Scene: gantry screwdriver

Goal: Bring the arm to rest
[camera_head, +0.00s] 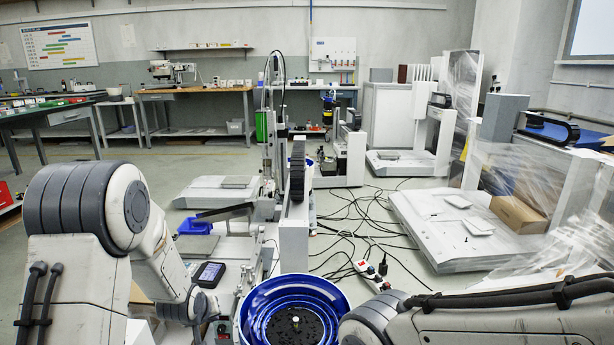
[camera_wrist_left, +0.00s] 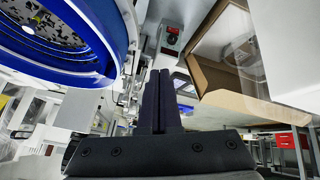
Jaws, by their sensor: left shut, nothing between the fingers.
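My left arm (camera_head: 90,215) comes in from the left of the head view and bends down toward the bottom edge. Its gripper (camera_head: 222,332) shows only in small part there, left of the blue-rimmed bowl feeder (camera_head: 335,315). In the left wrist view the two dark fingers of my left gripper (camera_wrist_left: 160,75) lie together, shut and empty. The bowl feeder also shows in the upper left of that view (camera_wrist_left: 108,62), apart from the fingers. My right arm (camera_head: 480,320) crosses the bottom right of the head view. Its gripper is out of view.
A handheld pendant with a screen (camera_head: 209,273) is close beside my left forearm. The gantry column (camera_head: 294,225) stands behind the bowl. A blue tray (camera_head: 198,227) is left of it. Cables (camera_head: 365,235) and a power strip (camera_head: 368,268) lie on the floor. An open cardboard box (camera_wrist_left: 205,55) shows in the wrist view.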

